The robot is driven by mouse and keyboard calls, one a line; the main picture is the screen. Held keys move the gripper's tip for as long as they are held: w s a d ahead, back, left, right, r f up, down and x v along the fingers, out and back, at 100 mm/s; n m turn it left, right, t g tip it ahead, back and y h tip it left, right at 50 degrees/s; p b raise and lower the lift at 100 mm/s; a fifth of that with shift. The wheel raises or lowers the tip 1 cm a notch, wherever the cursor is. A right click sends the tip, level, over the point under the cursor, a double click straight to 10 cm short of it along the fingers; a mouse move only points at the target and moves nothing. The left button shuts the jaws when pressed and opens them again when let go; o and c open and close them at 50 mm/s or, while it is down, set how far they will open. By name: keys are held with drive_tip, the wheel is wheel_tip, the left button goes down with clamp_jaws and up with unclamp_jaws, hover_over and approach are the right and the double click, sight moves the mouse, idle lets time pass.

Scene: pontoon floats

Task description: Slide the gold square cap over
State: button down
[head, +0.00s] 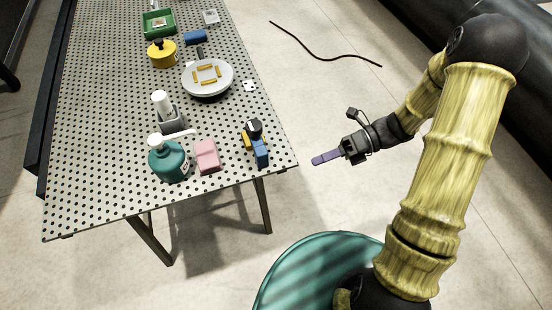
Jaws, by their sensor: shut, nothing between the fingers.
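No single thing clearly reads as a gold square cap. The nearest matches are several short gold bars (208,67) laid out as a square on a white round dish (205,91), and a round yellow pot (162,60) with a dark knob behind it to the left. I cannot tell which is meant. My gripper (316,161) has purple fingers that are shut and empty. It hangs just off the right edge of the table, apart from everything on it.
The perforated table (110,110) holds a teal pump bottle (168,160), a pink block (207,156), a white bottle (162,103) in a grey holder, blue and yellow pieces (259,150) near the front right corner, a blue block (195,37) and a green tray (146,31). The left side is clear.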

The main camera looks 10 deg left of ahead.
sight(276, 150)
drive_tip(key=w+a+f+m+t+y+b, duration=0.1)
drive_tip(key=w+f+m+y+b, duration=0.2)
drive_tip(key=w+f+m+y, duration=0.1)
drive_tip(key=shift+w+f+m+t, duration=0.15)
drive_tip(key=shift+f+m+t, duration=0.15)
drive_tip(key=shift+f+m, duration=0.65)
drive_tip(key=shift+a+r+m, duration=0.1)
drive_tip(key=shift+r+m, duration=0.15)
drive_tip(key=b+x, duration=0.1)
drive_tip(key=x, duration=0.8)
drive_tip(key=shift+a+r, duration=0.1)
drive_tip(key=shift+w+a, duration=1.1)
drive_tip(key=shift+a, duration=0.05)
drive_tip(key=shift+w+a, duration=0.25)
drive_tip(key=shift+w, duration=0.2)
